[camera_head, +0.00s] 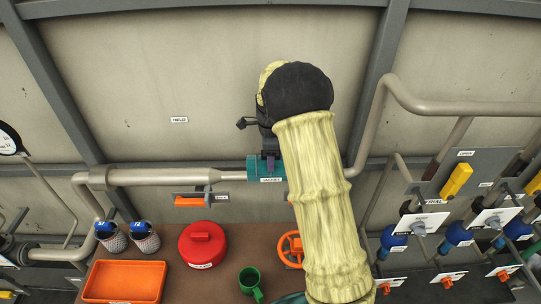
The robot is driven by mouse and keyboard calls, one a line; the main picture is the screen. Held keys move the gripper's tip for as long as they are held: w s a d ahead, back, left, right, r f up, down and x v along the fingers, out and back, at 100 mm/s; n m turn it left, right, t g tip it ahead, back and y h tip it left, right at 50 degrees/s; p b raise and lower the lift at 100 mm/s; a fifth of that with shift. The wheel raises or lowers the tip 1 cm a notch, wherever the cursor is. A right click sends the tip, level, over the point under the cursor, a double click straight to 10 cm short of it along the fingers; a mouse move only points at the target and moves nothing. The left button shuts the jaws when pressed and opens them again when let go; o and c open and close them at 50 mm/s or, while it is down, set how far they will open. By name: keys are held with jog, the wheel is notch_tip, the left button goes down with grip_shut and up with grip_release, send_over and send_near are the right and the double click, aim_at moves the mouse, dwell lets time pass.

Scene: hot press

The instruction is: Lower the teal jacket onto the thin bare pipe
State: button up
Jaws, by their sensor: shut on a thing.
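The teal jacket (253,168) is near the middle of the view, partly hidden by my sleeved arm. A small white label shows on its lower front. My gripper (269,158) is shut on the jacket from above. The fingers are largely hidden by the dark wrist and the pale yellow sleeve. The thin bare pipe (229,176) runs sideways from the thicker pipe on the left to the jacket's left end. The jacket lines up with the pipe in this view. I cannot tell whether it touches or surrounds it.
An orange-handled valve (189,200) hangs just below the pipe. The bench holds an orange tray (123,281), a red lidded pot (202,244), a green mug (250,282) and two blue-topped cups. An orange handwheel (291,249) is beside my arm. Pipes and valves crowd the right.

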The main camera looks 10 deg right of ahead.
jog(key=shift+f, duration=0.15)
dwell(0.3)
jog(key=shift+f+b, duration=0.65)
jog(key=shift+f, duration=0.6)
jog(key=o, duration=1.2)
jog(key=shift+c, duration=0.2)
notch_tip(320, 180, up, 9)
jog(key=p, duration=0.7)
jog(key=shift+p, duration=0.4)
